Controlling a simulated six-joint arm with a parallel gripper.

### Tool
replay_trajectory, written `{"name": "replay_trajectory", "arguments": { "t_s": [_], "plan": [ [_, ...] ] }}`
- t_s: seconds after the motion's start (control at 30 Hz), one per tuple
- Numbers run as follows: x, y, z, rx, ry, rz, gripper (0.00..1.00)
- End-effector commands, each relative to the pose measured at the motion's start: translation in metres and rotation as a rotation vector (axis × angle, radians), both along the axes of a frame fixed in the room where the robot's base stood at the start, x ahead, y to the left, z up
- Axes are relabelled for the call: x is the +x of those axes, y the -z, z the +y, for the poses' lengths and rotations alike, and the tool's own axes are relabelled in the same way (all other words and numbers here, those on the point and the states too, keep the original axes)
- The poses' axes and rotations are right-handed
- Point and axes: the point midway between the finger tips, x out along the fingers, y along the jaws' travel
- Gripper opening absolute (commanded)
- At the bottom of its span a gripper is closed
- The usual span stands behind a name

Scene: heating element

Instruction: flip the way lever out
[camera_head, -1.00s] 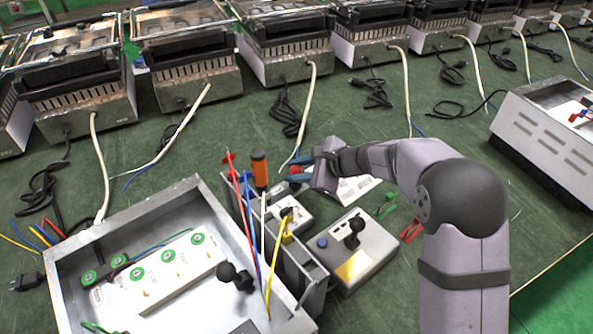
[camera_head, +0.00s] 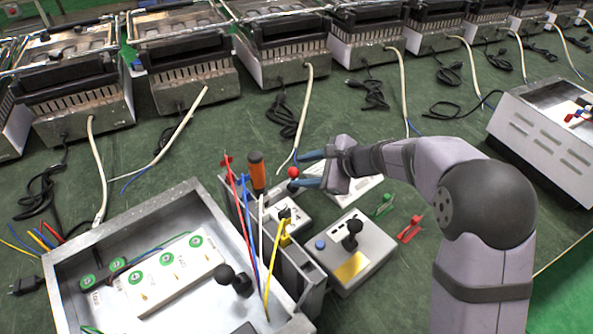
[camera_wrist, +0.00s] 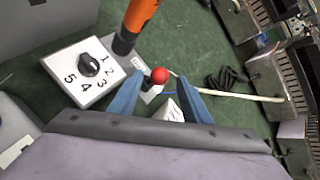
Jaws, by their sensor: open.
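A small lever with a red ball knob (camera_head: 293,172) stands on a pale base beyond the dial box. My gripper (camera_head: 298,170) is open, its two blue fingers spread and pointing left toward the knob. In the wrist view the red knob (camera_wrist: 160,75) appears between the fingertips, with a gap on both sides; I cannot tell its depth between them. Two levers with black ball knobs also show, one on a grey box (camera_head: 353,228) and one in the metal tray (camera_head: 226,273). No label tells which is the way lever.
An orange handle (camera_wrist: 138,22) stands upright close beside the red knob. The dial box (camera_wrist: 84,70), numbered 1 to 5, is at the left. A metal tray (camera_head: 190,188) and coloured wires (camera_head: 245,215) lie nearer. Red clips (camera_head: 410,229) lie on the green surface.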

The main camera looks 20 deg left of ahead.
Motion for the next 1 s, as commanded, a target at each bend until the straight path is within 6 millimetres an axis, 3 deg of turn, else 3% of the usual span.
{"name": "replay_trajectory", "arguments": {
  "t_s": [0.23, 0.57, 0.6, 0.77, 0.87, 1.0],
  "plan": [
    [-0.005, -0.017, -0.021, 0.0, 0.002, 0.0, 0.44],
    [-0.007, -0.019, -0.024, -0.001, 0.0, 0.0, 0.44],
    [-0.007, -0.019, -0.024, -0.001, 0.0, 0.0, 0.41],
    [-0.006, -0.025, -0.026, -0.001, 0.003, 0.0, 0.03],
    [-0.004, -0.029, -0.03, -0.004, 0.012, 0.01, 0.0],
    [-0.003, -0.02, -0.041, -0.021, 0.033, 0.067, 0.0]
  ]
}}
